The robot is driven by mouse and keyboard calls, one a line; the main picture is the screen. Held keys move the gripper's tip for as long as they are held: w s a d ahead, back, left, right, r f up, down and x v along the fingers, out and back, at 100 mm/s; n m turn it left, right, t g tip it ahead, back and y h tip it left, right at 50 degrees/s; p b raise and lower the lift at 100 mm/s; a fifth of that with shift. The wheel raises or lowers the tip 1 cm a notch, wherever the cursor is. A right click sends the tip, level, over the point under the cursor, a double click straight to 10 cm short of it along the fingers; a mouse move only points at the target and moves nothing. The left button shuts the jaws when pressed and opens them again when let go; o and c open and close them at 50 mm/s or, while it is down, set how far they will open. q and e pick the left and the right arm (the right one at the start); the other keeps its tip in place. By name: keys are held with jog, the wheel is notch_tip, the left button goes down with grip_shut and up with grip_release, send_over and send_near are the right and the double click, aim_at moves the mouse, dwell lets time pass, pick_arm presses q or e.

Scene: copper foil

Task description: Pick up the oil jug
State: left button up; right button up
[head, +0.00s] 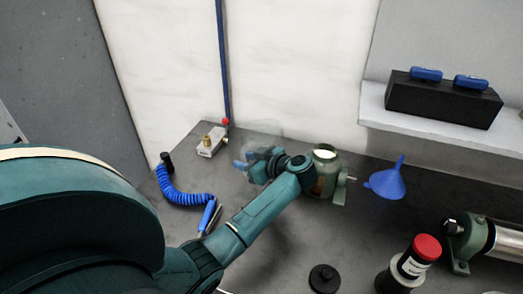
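A clear, see-through vessel (262,128), likely the oil jug, shows faintly on the grey bench near the back wall. My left gripper (246,162) is in front of its lower part, with blue finger parts pointing left. The gripper and wrist hide much of the vessel, so I cannot tell whether they touch or whether the fingers are open or shut. A green container (326,158) with a pale top and an amber window stands just right of my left wrist. My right gripper is out of view.
A blue funnel (386,182) lies to the right. A red-capped bottle (412,262) and a black round part (324,279) are near the front. A coiled blue air hose (185,197) and a small metal box (212,141) are left. A shelf (440,128) holds a black case.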

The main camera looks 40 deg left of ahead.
pick_arm(q)
grip_shut()
dwell(0.3)
jog(key=shift+r, duration=0.1)
